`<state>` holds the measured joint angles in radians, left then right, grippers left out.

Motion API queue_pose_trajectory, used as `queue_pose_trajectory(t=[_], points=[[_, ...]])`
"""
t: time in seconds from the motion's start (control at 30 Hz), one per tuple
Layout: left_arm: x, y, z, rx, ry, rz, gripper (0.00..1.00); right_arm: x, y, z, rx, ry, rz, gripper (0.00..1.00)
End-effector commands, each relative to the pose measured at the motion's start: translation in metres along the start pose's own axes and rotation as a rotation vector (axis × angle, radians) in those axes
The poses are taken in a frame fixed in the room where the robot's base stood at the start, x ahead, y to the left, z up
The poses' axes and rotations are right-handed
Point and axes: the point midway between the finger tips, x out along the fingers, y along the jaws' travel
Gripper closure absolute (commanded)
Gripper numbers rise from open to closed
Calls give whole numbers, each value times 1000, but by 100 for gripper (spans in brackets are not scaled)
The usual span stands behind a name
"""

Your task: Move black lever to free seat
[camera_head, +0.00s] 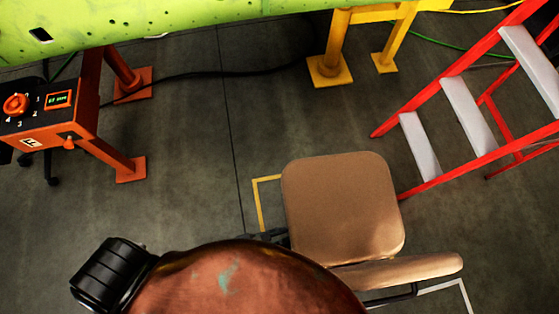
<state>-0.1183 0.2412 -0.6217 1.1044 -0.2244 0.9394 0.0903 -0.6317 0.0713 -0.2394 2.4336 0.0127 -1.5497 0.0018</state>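A tan padded seat (342,205) shows at lower centre, with a narrow tan pad (400,271) at its near edge. A small dark part (270,237) shows at the seat's lower left, partly behind a large reddish-brown rounded form in front. I cannot tell whether this dark part is the black lever, the tips of my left gripper, or both close together. No other black lever is clear beside the seat. My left gripper's fingers cannot be made out for certain. My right gripper is not in view.
A red ladder (460,130) with pale steps stands right of the seat. An orange control box (45,115) with a knob is at left. Yellow (327,70) and orange (132,168) stands are under a green panel (150,20). A black cable (220,73) crosses the floor. Mid-floor is clear.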

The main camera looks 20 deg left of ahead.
Motion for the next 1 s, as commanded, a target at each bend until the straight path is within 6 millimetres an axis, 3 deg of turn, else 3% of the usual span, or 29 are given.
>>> queue_pose_trajectory(t=[0.47,1.0], points=[[-8,-1,-1,0,2,-1,73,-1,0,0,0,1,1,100],[-106,-1,0,0,1,-2,73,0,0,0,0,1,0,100]])
